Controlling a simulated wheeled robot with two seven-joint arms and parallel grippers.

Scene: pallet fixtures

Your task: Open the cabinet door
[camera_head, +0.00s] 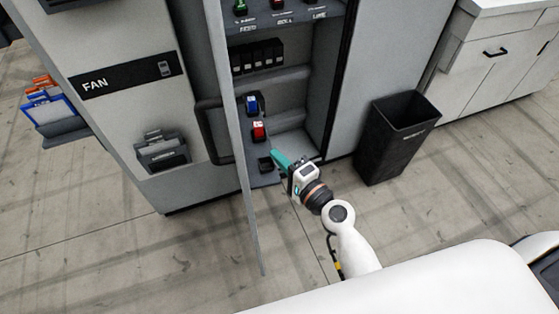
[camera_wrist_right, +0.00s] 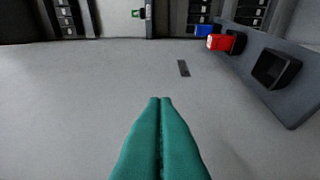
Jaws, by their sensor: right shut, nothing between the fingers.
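The cabinet door (camera_head: 232,130) stands swung open toward me, seen nearly edge-on in the head view. A dark bar handle (camera_head: 207,130) shows on its left side. The cabinet interior is exposed, with a blue switch (camera_head: 252,104) and a red switch (camera_head: 258,131). My right gripper (camera_head: 276,156) is in front of the opening, to the right of the door. Its green fingers are shut and empty, and they also show in the right wrist view (camera_wrist_right: 160,100). The wrist view shows the red switch (camera_wrist_right: 220,42) beyond the fingers. My left gripper is not in view.
A black bin (camera_head: 396,140) stands on the floor right of the cabinet. A white drawer unit (camera_head: 492,50) is at the upper right. A grey panel labelled FAN (camera_head: 120,80) is left of the door. Open floor (camera_head: 110,250) lies at the lower left.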

